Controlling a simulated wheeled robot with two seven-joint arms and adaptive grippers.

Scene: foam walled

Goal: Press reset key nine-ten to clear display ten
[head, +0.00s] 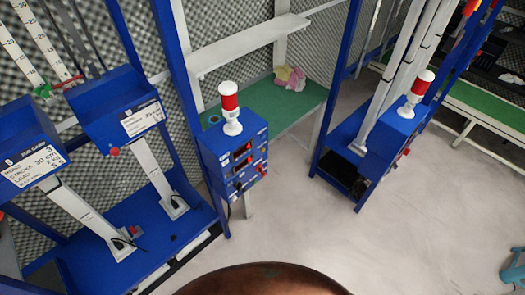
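A blue control box (219,141) stands in the middle of the head view, with a red-and-white beacon (230,108) on top. Its front face carries small red-lit displays (242,152) and several small knobs or keys below them. The lettering is too small to read, so I cannot tell which one is reset key nine-ten or display ten. A second blue box (392,137) with a similar beacon (418,92) stands to the right; its front is turned away and mostly hidden. Neither of my grippers shows.
Blue machine frames with job cards (34,170) fill the left side. A green bench (285,108) with crumpled pink and yellow cloth (290,78) lies behind the middle box. The pale floor (350,235) is open at the front right. A blue stool (513,272) stands at the right edge.

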